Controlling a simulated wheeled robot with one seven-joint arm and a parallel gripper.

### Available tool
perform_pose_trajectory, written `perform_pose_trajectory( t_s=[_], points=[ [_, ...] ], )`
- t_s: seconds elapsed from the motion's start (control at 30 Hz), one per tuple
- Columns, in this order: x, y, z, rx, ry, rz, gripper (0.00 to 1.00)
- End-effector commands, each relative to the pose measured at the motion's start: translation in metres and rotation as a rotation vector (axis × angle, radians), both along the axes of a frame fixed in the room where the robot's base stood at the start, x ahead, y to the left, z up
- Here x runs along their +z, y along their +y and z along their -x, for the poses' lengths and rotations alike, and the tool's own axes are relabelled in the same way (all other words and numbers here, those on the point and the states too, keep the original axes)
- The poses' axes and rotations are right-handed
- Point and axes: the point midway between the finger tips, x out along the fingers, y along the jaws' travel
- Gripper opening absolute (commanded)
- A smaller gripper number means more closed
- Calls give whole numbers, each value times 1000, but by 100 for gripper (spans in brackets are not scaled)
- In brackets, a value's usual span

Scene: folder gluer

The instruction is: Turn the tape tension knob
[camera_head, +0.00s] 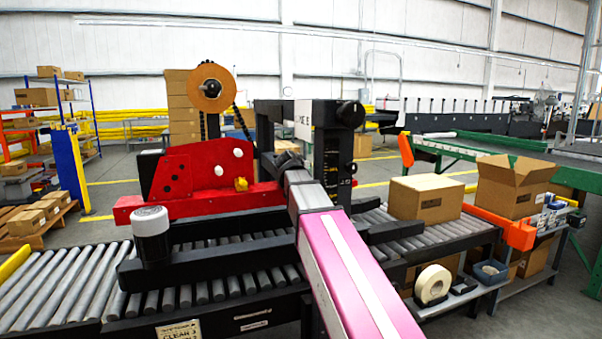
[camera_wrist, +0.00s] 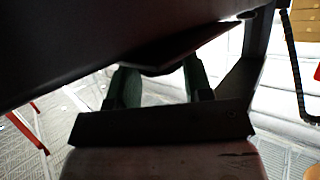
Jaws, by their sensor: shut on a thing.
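The taping machine has a red side panel (camera_head: 200,172) with white round knobs and a small yellow knob (camera_head: 241,184). A black round knob (camera_head: 350,114) sits high on its right post. My gripper (camera_head: 286,160) is at the machine's dark middle, right of the red panel; its fingers are hard to make out there. In the wrist view, two dark green fingers of my gripper (camera_wrist: 158,75) stand apart, with a dark angular part (camera_wrist: 160,58) between and above them. My gripper is shut on this part. I cannot tell whether it is the tape tension knob.
A roller conveyor (camera_head: 60,290) runs under the machine, with a closed carton (camera_head: 426,198) and an open carton (camera_head: 513,186) at right. A white-capped black cylinder (camera_head: 152,235) stands in front. An orange-brown tape roll (camera_head: 211,88) tops the machine. A dark post (camera_wrist: 248,62) stands close right in the wrist view.

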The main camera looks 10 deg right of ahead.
Motion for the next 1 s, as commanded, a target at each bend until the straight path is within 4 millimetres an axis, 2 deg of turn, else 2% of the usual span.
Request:
perform_pose_trajectory(
  t_s=[0.3, 0.77, 0.8, 0.83, 0.87, 1.0],
  points=[
    [0, -2, 1, 97, 1, -1, 23],
    [0, -1, 1, 109, 1, 0, 23],
    [0, -2, 1, 109, 1, 0, 56],
    [0, -2, 1, 109, 1, 0, 66],
    [0, -2, 1, 109, 1, 0, 70],
    [0, -2, 1, 109, 1, 0, 70]
  ],
)
